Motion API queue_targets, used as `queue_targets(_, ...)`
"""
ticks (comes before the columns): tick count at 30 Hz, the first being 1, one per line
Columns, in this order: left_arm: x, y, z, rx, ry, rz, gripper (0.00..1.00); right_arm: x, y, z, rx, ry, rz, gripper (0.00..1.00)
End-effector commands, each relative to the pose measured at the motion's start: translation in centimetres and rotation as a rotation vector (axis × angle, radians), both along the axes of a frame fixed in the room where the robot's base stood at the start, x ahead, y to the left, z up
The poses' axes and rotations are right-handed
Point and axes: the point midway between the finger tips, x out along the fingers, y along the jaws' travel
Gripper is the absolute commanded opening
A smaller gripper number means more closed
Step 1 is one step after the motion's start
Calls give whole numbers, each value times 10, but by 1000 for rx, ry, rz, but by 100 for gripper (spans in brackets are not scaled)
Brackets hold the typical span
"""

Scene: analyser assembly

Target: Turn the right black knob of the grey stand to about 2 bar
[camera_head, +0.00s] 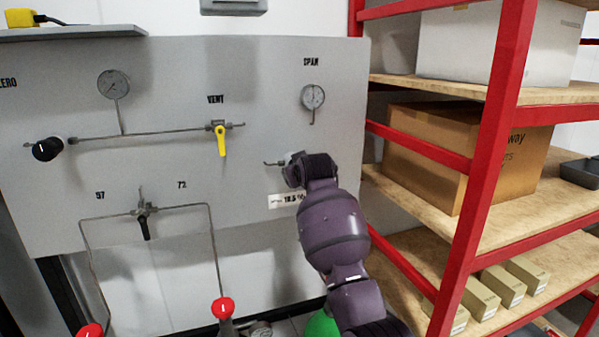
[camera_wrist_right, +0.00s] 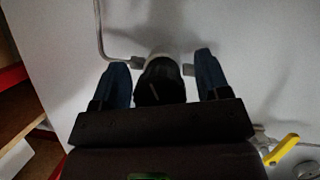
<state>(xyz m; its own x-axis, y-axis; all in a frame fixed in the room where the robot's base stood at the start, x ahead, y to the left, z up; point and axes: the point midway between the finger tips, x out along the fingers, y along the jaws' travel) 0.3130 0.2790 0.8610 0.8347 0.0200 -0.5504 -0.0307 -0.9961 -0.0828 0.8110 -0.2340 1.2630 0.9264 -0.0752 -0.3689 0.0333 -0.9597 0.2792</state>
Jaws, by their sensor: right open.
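The right black knob (camera_wrist_right: 162,80) sits on the grey stand (camera_head: 175,75), with a short pale mark on its face. My right gripper (camera_wrist_right: 161,64) is open, with one blue finger on each side of the knob and a gap visible on both sides. In the head view my right wrist covers most or all of the knob. The round gauge under the SPAN label (camera_head: 313,97) is above it; its needle is too small to read. My left gripper is not in view.
A left black knob (camera_head: 47,149), a yellow vent lever (camera_head: 221,140) and a black-handled valve (camera_head: 144,226) are on the same panel. Thin pipes run across it. A red-framed shelf (camera_head: 488,135) with boxes stands close to the right of my arm.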

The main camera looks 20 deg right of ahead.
Motion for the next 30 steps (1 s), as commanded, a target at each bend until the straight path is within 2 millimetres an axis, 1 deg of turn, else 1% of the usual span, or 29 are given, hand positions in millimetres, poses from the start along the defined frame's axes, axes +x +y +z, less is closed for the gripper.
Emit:
queue_targets(5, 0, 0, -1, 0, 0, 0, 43, -3, 0, 1, 0, -2, 0, 69)
queue_targets(8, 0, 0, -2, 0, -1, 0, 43, -9, 1, 4, 0, -2, 0, 69)
queue_targets(11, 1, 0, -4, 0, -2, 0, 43, -19, 1, 7, 0, -2, 0, 69)
queue_targets(24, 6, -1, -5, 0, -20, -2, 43, -79, 6, 31, 1, -2, -1, 69)
queue_targets(30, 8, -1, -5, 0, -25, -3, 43, -96, 8, 38, 0, 0, 0, 69)
